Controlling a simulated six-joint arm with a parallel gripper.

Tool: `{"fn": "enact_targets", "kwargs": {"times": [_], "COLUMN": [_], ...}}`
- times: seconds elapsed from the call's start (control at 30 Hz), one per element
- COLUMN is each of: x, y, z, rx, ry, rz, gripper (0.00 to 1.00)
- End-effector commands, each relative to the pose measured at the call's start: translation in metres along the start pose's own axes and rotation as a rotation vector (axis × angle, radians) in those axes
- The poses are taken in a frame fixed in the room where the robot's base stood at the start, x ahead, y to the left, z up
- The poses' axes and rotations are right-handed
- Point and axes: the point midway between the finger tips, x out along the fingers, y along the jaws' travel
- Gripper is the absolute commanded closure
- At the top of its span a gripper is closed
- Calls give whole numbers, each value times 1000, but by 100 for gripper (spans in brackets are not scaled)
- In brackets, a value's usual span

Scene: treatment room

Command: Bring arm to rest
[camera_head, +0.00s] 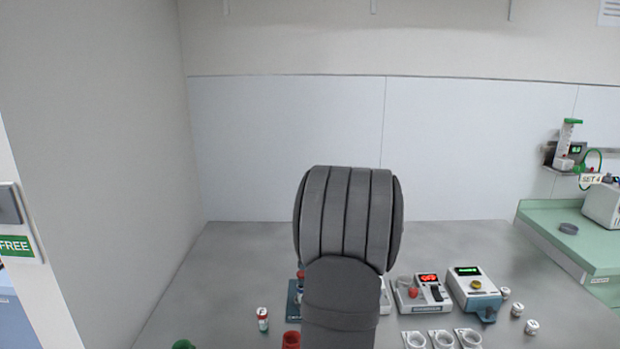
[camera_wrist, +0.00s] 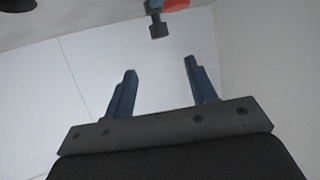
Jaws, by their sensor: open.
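My gripper (camera_wrist: 161,75) shows in the wrist view with its two blue fingers spread apart. Nothing is between the fingers. Behind them is pale wall panelling. In the head view my dark grey arm stands upright in the middle and hides the gripper. The arm also covers part of the grey counter (camera_head: 240,265) and some items on it.
Right of my arm are a device with a red display (camera_head: 422,293), a device with a green display (camera_head: 474,291), white ring holders (camera_head: 442,340) and small white-capped vials (camera_head: 517,309). A vial (camera_head: 263,319) and red container (camera_head: 291,340) stand left. A green worktop (camera_head: 560,235) is at right.

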Motion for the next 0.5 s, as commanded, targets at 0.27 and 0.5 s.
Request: {"fn": "enact_targets", "kwargs": {"times": [0.27,0.5], "x": [-28,-32], "y": [0,0], "z": [0,0], "rx": [-1,-1], "ry": [0,-1], "rz": [0,-1], "gripper": [48,48]}}
